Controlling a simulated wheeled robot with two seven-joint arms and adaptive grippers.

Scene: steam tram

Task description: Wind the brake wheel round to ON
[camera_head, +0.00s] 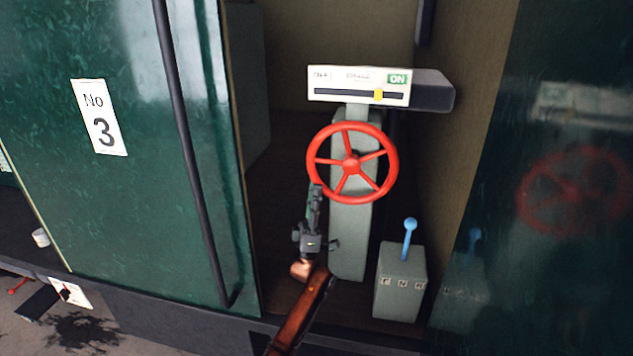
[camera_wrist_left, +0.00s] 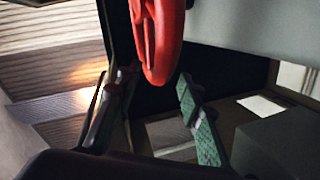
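The red brake wheel (camera_head: 351,165) has several spokes and stands on a grey-green pedestal (camera_head: 352,235). Above it, a white indicator panel (camera_head: 345,87) has a dark slot and a green ON label (camera_head: 397,78). Its yellow marker (camera_head: 378,96) sits right of the slot's middle, short of the right end. My left gripper (camera_head: 316,192) is at the wheel's lower left rim. In the left wrist view the red rim (camera_wrist_left: 160,45) hangs between the tips of my spread fingers (camera_wrist_left: 153,85), with no firm hold visible. My right gripper is not in view.
A grey box (camera_head: 400,283) with a blue lever (camera_head: 409,232) stands right of the pedestal. A green panel marked No 3 (camera_head: 150,190) with a dark vertical handrail (camera_head: 190,150) is at left. A glossy dark panel (camera_head: 560,270) at right reflects the wheel.

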